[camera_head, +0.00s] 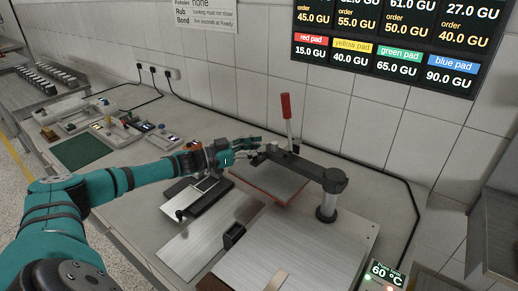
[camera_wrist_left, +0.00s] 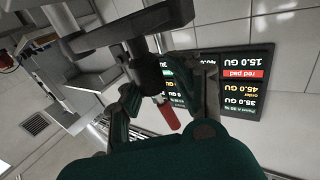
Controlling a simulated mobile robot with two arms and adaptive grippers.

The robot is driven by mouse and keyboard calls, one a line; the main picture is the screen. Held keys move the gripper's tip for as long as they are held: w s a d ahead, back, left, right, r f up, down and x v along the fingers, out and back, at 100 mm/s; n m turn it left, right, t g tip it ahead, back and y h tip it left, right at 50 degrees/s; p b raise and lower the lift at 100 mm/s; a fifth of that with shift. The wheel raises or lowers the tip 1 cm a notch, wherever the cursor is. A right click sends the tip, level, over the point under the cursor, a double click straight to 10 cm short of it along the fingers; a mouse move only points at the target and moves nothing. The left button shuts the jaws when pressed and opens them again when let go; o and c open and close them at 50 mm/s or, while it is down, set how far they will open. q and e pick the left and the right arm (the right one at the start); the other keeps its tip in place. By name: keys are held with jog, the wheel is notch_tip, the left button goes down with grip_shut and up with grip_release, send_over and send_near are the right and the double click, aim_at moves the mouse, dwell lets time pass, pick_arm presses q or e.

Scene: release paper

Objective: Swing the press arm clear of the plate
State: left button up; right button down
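The dark press arm (camera_head: 300,165) reaches left from its post (camera_head: 327,205) at the back right of the bench. Its red-handled lever (camera_head: 287,107) stands upright. A red-edged press head (camera_head: 270,182) is below the arm, left of the bare metal plate (camera_head: 262,258). My left gripper (camera_head: 258,149) is at the arm's free end. In the left wrist view my left gripper (camera_wrist_left: 168,98) has its fingers apart, with the dark arm (camera_wrist_left: 145,45) just beyond them and the red handle (camera_wrist_left: 169,116) showing between them. I cannot tell whether they touch it. My right gripper is out of view.
A black-framed tray (camera_head: 195,196) lies left of the press head. A small black block (camera_head: 234,235) stands at the plate's left edge. A temperature display (camera_head: 384,273) is at front right. A cable (camera_head: 416,205) runs along the wall. A green mat (camera_head: 80,150) lies far left.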

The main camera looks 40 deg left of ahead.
pick_arm(q)
jog(key=o, duration=0.4)
jog(key=shift+s+a, duration=0.1)
jog(key=shift+a, duration=0.25)
jog(key=shift+o, duration=0.3)
jog(key=shift+s+d+f, duration=0.1)
jog(key=shift+d, duration=0.05)
jog(key=shift+s, duration=0.25)
jog(key=v, duration=1.1)
jog(key=shift+a, duration=0.35)
jog(key=shift+s, duration=0.2)
